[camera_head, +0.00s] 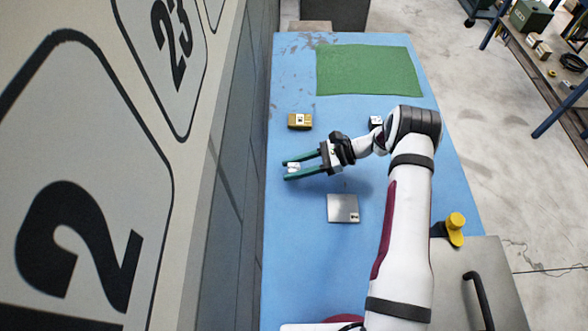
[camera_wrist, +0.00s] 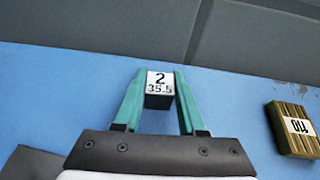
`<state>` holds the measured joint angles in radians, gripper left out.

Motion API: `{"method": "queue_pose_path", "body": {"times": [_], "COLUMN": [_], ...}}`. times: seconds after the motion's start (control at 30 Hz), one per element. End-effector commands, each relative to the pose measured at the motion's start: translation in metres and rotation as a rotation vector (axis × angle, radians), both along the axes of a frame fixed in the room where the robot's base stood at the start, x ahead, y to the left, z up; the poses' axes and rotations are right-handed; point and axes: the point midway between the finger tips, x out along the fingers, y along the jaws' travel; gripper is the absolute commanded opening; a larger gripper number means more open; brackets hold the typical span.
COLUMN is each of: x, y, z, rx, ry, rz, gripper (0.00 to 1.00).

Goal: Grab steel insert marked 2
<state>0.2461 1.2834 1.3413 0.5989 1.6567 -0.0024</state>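The steel insert marked 2 (camera_wrist: 159,91) is a small dark block. Its white top label reads "2" and "35.5". In the head view the insert (camera_head: 293,167) shows as a small pale spot between the fingertips. My gripper (camera_head: 291,167) has two green fingers, one on each side of the insert. In the wrist view the gripper (camera_wrist: 160,88) has both fingertips against the block's sides, with no clear gap. Its lower part is partly hidden, and I cannot tell whether it rests on the blue table (camera_head: 300,220) or is lifted.
A brass block (camera_head: 300,121) stands behind my gripper; its label (camera_wrist: 298,126) reads 110. Another labelled block (camera_head: 375,121) is partly hidden by my arm. A flat steel plate (camera_head: 343,208) lies in front. A green mat (camera_head: 367,71) covers the far end. A grey wall (camera_head: 235,200) borders the left.

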Motion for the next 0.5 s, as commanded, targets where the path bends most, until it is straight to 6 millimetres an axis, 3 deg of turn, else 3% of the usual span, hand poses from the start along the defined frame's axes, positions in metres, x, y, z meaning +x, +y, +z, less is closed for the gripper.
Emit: {"method": "queue_pose_path", "body": {"times": [0.03,0.2,0.5], "x": [0.0,0.0,0.0003], "y": [-0.0001,-0.0001,-0.0002], "z": [0.0,0.0002,0.0005], "rx": [0.0,0.0,0.001], "ry": [0.0,0.0,0.0], "rz": [0.0,0.0,-0.001], "gripper": [0.26,0.0,0.0]}}
